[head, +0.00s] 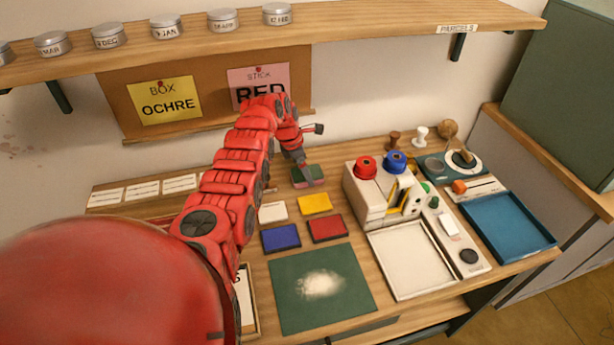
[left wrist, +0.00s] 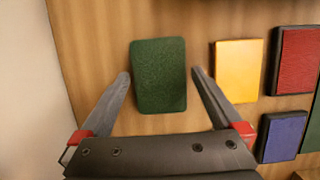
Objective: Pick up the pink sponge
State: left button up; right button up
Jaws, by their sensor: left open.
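The sponge (head: 309,177) lies flat on the table below my left gripper, with a green top and a pink edge showing in the head view. In the left wrist view the sponge (left wrist: 159,76) shows only its green top. My left gripper (left wrist: 160,74) is open, with one finger on each side of the sponge in that view. Both fingers look apart from it, and the height above it is hard to tell. My left gripper (head: 299,162) partly covers the sponge's far side in the head view. My right gripper is not in view.
White, yellow (head: 315,203), blue (head: 281,238) and red (head: 328,228) pads lie in front of the sponge. A white box with red and blue spools (head: 367,167) stands to the right. A green mat (head: 290,317) bears pale powder. A shelf (head: 345,22) with tins hangs above.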

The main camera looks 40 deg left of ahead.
pick_arm(q)
jog(key=shift+f+p, duration=0.25)
jog(key=shift+p, duration=0.1)
dwell(0.3)
jog(key=c, duration=1.2)
jog(key=shift+o, duration=0.2)
